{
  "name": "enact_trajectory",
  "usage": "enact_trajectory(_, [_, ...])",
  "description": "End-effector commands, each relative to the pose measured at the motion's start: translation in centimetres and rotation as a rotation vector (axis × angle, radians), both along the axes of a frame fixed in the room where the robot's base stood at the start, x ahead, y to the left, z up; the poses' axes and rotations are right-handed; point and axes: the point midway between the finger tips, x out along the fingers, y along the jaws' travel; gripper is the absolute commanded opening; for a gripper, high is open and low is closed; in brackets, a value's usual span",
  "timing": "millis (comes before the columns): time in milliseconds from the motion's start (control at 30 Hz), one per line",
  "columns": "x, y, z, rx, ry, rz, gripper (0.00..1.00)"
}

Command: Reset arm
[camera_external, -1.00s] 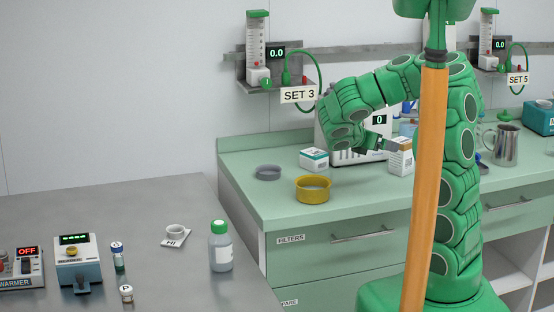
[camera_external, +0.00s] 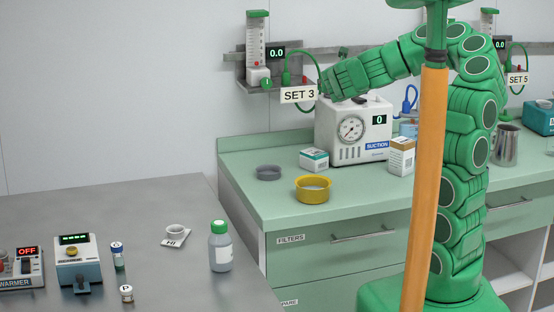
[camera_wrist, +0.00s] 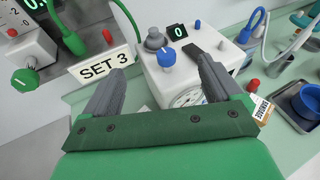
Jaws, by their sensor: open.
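My green arm reaches left from its column, with its end raised beside the SET 3 sign (camera_external: 298,95) and above the suction unit (camera_external: 360,130). The fingers are hidden behind my wrist in the external view. In the wrist view my gripper (camera_wrist: 160,66) is open, its two grey fingers wide apart with nothing between them. The suction unit also shows there beyond the fingers (camera_wrist: 180,75), with a blue knob on top. The SET 3 sign (camera_wrist: 104,66) is just left of the left finger.
On the green counter are a yellow bowl (camera_external: 313,190), a grey dish (camera_external: 268,173), a teal-and-white box (camera_external: 314,160) and an orange-and-white box (camera_external: 401,157). The wall rail carries the SET 3 flowmeter (camera_external: 256,50). A bottle (camera_external: 220,247) stands on the grey table.

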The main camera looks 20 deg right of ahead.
Motion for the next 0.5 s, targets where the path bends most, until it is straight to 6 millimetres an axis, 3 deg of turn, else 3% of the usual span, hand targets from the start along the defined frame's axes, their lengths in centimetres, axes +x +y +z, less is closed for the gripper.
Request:
enact_trajectory(33, [0.0,1.2,1.5,-0.045,-0.004,0.08,0.91])
enact_trajectory(200, [-0.7,5.8,5.1,-0.237,-0.001,0.355,0.91])
enact_trajectory(500, [-5.4,12.9,8.2,-0.664,0.007,0.809,0.91])
